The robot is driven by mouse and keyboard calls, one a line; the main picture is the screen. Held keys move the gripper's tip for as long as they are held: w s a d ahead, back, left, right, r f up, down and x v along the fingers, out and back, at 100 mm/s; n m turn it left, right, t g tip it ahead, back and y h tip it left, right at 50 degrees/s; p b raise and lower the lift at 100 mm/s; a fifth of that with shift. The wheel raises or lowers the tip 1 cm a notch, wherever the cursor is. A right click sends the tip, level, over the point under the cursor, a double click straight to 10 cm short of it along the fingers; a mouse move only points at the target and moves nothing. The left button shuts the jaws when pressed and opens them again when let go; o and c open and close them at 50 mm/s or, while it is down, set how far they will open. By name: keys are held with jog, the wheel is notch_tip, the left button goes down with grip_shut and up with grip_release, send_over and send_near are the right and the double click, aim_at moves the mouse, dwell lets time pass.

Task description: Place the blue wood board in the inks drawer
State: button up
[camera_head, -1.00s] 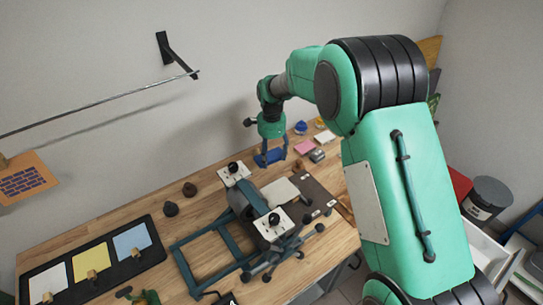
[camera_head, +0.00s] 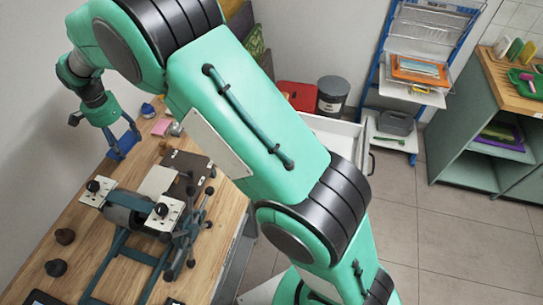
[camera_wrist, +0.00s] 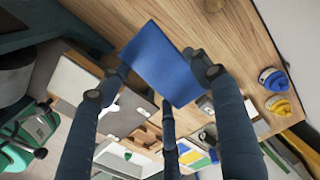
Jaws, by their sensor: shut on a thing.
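My gripper (camera_head: 122,140) is shut on the blue wood board (camera_head: 121,149) above the back of the wooden workbench. In the wrist view the board (camera_wrist: 163,62) is a flat blue rectangle between the fingers of my gripper (camera_wrist: 160,78). A white open drawer (camera_head: 343,129) shows right of the bench, partly hidden behind my arm. I cannot tell from its visible part what it holds.
A dark press (camera_head: 140,215) stands on the workbench (camera_head: 220,215) near the gripper. Blue and yellow pots (camera_wrist: 276,92) stand on the bench. A dark bucket (camera_head: 331,95), a blue rack (camera_head: 425,60) and a green cabinet (camera_head: 480,130) stand farther right. The tiled floor (camera_head: 440,230) is clear.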

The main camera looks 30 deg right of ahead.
jog(key=d+m, duration=0.1)
jog(key=d, duration=0.4)
jog(key=d+m, duration=0.1)
jog(key=d, duration=0.4)
jog(key=w+d+m+p, duration=0.1)
jog(key=d, duration=0.5)
jog(key=s+d+m+p, duration=0.1)
jog(key=s+d+m, duration=0.1)
jog(key=d, duration=0.7)
jog(key=s+d+m, duration=0.2)
jog(key=d+m, duration=0.1)
jog(key=d, duration=0.6)
jog(key=s+d+m+p, duration=0.1)
jog(key=s+d+m, duration=0.2)
jog(key=s+d, duration=0.4)
jog(key=s+d+m+p, duration=0.1)
jog(key=s+d+m, duration=0.2)
jog(key=s+d, duration=0.4)
jog(key=s+d+m, duration=0.3)
jog(key=s+d, duration=0.3)
jog(key=d, duration=0.6)
jog(key=shift+s+d+f+p, duration=0.1)
jog(key=shift+s+d+p, duration=0.05)
jog(key=shift+s+p, duration=0.25)
notch_tip(320, 180, down, 20)
jog(key=shift+f, duration=0.65)
jog(key=shift+f+b, duration=0.5)
jog(key=shift+f, duration=2.65)
